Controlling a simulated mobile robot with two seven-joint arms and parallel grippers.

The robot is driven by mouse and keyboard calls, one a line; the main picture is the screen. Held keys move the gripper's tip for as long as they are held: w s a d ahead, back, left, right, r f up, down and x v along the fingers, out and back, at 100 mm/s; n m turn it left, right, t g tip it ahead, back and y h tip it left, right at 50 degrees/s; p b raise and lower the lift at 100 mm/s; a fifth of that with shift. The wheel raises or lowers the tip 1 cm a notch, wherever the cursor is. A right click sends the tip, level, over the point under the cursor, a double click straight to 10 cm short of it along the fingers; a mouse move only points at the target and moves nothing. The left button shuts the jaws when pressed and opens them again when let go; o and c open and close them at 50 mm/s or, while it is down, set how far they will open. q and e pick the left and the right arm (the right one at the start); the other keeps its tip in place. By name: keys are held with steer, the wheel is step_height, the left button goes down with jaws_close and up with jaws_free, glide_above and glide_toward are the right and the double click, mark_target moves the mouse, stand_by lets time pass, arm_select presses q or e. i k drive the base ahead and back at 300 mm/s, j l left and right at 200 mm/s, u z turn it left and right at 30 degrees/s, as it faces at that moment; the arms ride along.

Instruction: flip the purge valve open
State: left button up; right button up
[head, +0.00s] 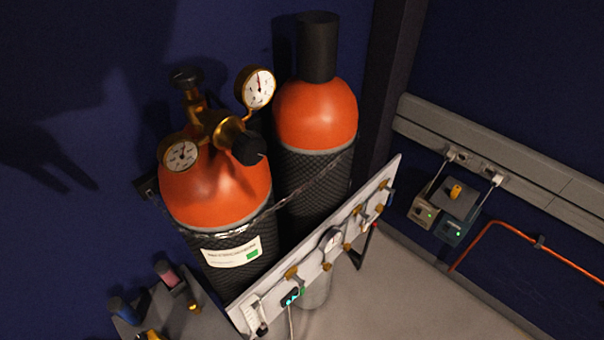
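A pale valve panel (268,293) stands at a slant in front of two orange-topped gas cylinders. It carries several small brass fittings, a round gauge (331,239) near its middle and a small device with green lit digits (290,297) near its lower left end. I cannot tell which fitting is the purge valve or how its handle is set; the parts are small and dark. Neither of my grippers is in view. A dark arm-like shadow lies on the wall at the left.
The left cylinder (217,195) bears a brass regulator (213,123) with two gauges; the right cylinder (316,118) has a black cap. A chain crosses both. Small boxes (447,208) are at the right, by a copper pipe (493,226). A holder with bottles is at lower left.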

mark_target(301, 282)
steer(key=l+u, duration=0.7)
steer(key=l, duration=0.2)
steer(key=l+u, duration=0.3)
steer(key=l, duration=0.15)
